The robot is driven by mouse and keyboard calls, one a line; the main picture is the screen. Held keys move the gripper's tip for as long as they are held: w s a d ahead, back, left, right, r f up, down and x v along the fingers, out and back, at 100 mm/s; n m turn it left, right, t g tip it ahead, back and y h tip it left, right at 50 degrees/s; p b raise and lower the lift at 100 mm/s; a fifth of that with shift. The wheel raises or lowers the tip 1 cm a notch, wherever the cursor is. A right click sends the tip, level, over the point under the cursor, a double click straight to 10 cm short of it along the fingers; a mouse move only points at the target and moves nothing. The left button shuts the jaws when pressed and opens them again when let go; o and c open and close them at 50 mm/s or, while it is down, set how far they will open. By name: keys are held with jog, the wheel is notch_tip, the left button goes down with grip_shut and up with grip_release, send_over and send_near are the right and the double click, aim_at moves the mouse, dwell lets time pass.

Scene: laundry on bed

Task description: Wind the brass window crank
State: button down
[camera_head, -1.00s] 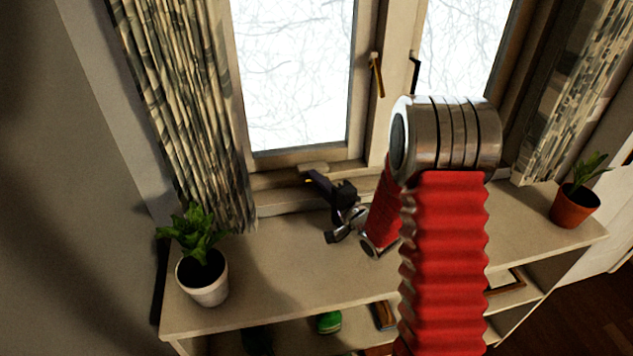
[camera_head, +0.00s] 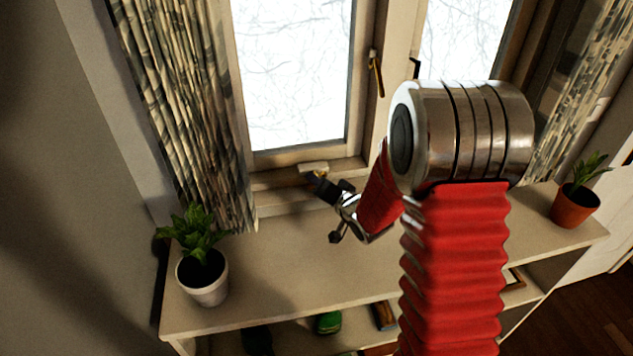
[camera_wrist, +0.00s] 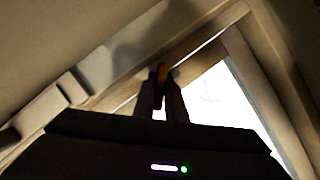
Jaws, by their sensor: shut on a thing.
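The window crank sits low on the window frame in the head view. Its pale housing (camera_head: 313,167) shows above my gripper (camera_head: 317,182), and a small bit of the brass crank (camera_head: 320,174) shows at the fingertips. In the wrist view, the dark fingers of my gripper (camera_wrist: 161,78) are closed around a small brass-orange piece of the crank (camera_wrist: 162,72). The fingers and arm hide most of the crank, so I cannot tell the angle of its handle.
A brass window latch (camera_head: 376,75) hangs on the frame above and to the right. A white-potted plant (camera_head: 203,278) stands left on the shelf top (camera_head: 270,280), a terracotta-potted plant (camera_head: 575,206) right. A patterned curtain (camera_head: 180,110) hangs left. The shelf's middle is clear.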

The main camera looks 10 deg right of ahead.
jog(key=n+h, duration=0.2)
jog(key=n, duration=0.1)
jog(key=n+h, duration=0.1)
jog(key=shift+s+f+n+g, duration=0.15)
jog(key=shift+f+n+g, duration=0.15)
jog(key=shift+n+g, duration=0.1)
jog(key=n+h, duration=0.3)
jog(key=n, duration=0.2)
jog(key=shift+h, duration=0.3)
jog(key=n+t+h, duration=0.1)
jog(key=n+h, duration=0.1)
jog(key=n, duration=0.2)
jog(key=shift+f+n+h, duration=0.1)
jog(key=shift+n+h, duration=0.2)
jog(key=shift+h, duration=0.1)
jog(key=n+t+h, duration=0.1)
jog(key=n+t, duration=0.1)
jog(key=n, duration=0.3)
dwell(0.5)
jog(key=c, duration=2.1)
grip_release()
jog(key=shift+a, duration=0.1)
jog(key=o, duration=0.3)
jog(key=shift+r, duration=0.25)
